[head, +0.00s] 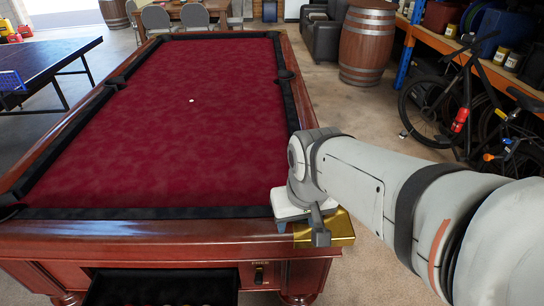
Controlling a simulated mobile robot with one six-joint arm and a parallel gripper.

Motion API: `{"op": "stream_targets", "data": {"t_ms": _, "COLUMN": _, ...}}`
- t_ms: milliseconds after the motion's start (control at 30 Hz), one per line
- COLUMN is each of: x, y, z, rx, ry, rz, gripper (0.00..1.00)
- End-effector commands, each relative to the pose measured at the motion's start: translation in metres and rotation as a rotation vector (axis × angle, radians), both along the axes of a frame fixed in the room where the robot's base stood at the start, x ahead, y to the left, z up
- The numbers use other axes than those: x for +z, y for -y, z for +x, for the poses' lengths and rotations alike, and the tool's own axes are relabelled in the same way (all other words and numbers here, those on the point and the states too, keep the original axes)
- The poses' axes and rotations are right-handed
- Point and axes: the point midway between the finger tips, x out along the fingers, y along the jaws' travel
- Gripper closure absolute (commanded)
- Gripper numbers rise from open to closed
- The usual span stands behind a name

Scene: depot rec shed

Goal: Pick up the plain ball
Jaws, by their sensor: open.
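A small plain white ball (191,100) lies on the red cloth of the pool table (200,150), a little beyond the middle of the bed. No marks show on it at this size. My gripper (301,227) is at the table's near right corner, by the brass-coloured corner piece (338,228), pointing down. It is open and far from the ball, to the right and nearer to me. My arm comes in from the right and hides part of the right rail and corner.
The dark cushions and wooden rails edge the table. A dark opening (160,287) is in its near side. A bicycle (475,115) and shelving stand right; a barrel (366,45) and armchair (323,32) behind. A blue table-tennis table (40,62) is left. The cloth around the ball is clear.

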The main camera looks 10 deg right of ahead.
Motion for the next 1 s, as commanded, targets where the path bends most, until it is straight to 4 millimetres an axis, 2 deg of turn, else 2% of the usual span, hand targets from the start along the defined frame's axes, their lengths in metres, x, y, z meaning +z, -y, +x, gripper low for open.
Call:
{"op": "stream_targets", "data": {"t_ms": 167, "x": -0.02, "y": 0.003, "z": 0.038, "rx": -0.166, "ry": -0.032, "rz": 0.058, "gripper": 0.49}}
{"op": "stream_targets", "data": {"t_ms": 300, "x": -0.049, "y": 0.023, "z": 0.083, "rx": -0.37, "ry": -0.061, "rz": 0.129, "gripper": 0.49}}
{"op": "stream_targets", "data": {"t_ms": 500, "x": -0.1, "y": 0.062, "z": 0.136, "rx": -0.653, "ry": -0.093, "rz": 0.214, "gripper": 0.49}}
{"op": "stream_targets", "data": {"t_ms": 600, "x": -0.122, "y": 0.079, "z": 0.152, "rx": -0.76, "ry": -0.103, "rz": 0.242, "gripper": 0.49}}
{"op": "stream_targets", "data": {"t_ms": 733, "x": -0.14, "y": 0.093, "z": 0.164, "rx": -0.847, "ry": -0.11, "rz": 0.265, "gripper": 0.49}}
{"op": "stream_targets", "data": {"t_ms": 1000, "x": -0.168, "y": 0.096, "z": 0.171, "rx": -0.884, "ry": -0.116, "rz": 0.274, "gripper": 0.49}}
